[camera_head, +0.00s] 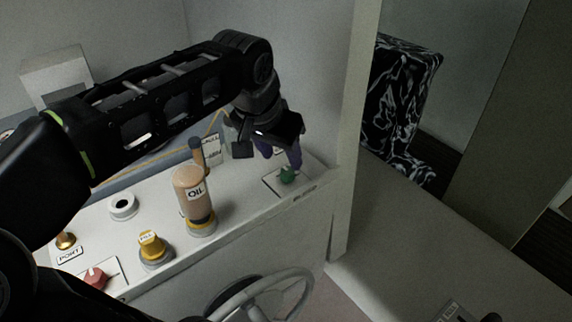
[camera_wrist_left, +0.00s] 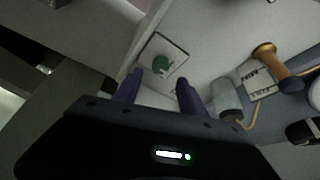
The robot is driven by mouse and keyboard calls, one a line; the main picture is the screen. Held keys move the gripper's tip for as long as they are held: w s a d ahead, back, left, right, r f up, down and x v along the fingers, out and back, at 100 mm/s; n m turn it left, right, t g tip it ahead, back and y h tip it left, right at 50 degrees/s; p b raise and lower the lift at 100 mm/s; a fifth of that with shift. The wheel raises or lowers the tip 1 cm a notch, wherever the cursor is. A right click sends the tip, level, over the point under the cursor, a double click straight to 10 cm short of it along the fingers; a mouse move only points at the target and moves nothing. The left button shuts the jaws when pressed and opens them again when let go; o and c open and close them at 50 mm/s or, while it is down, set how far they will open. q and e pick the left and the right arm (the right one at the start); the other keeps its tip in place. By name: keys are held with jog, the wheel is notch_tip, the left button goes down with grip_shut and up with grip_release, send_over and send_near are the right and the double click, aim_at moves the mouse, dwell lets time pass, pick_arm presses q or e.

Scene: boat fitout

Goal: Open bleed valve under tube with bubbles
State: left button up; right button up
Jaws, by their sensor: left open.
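My left gripper (camera_head: 278,152), with purple fingers, is open and empty above the right end of the white console. A green knob (camera_head: 287,175) on a square white plate lies just below the fingertips. In the left wrist view, the green knob (camera_wrist_left: 160,64) shows beyond and between the fingers of my left gripper (camera_wrist_left: 160,90), apart from them. A brass knob (camera_head: 65,240) stands by the PORT label at the console's left. A red knob (camera_head: 96,278) sits on a plate near it. I cannot make out any tube with bubbles. My right gripper is not in view.
An OIL bottle (camera_head: 191,190) with brown liquid and a yellow fill cap (camera_head: 152,246) stand on the console (camera_head: 240,207). A steering wheel (camera_head: 270,295) is below its front. A white post (camera_head: 352,130) rises at the right. In the wrist view, a brass-coloured part (camera_wrist_left: 275,58) lies right.

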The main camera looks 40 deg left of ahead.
aim_at(287, 170)
pick_arm(q)
jog(key=p+x, duration=0.1)
jog(key=x, duration=0.5)
jog(key=shift+c, duration=0.4)
grip_shut()
